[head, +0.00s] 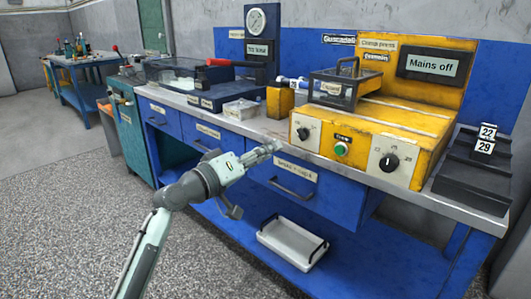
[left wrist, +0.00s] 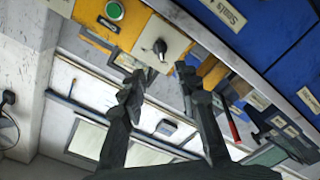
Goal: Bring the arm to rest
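My left arm (head: 150,250) reaches up from the bottom of the head view. My left gripper (head: 264,153) is in front of the workbench's drawers, just below the front edge of the worktop. In the left wrist view the two dark fingers of my left gripper (left wrist: 158,82) stand apart with nothing between them. Beyond them in the line of sight are the yellow control box (left wrist: 144,30) and its black knob (left wrist: 160,46). My right gripper is in neither view.
The blue workbench (head: 350,215) carries the yellow press box (head: 350,150), a black stepped stand (head: 470,185) and a clear-sided case (head: 190,72). A white tray (head: 285,245) lies on its lower shelf. The speckled floor (head: 60,200) at left is clear.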

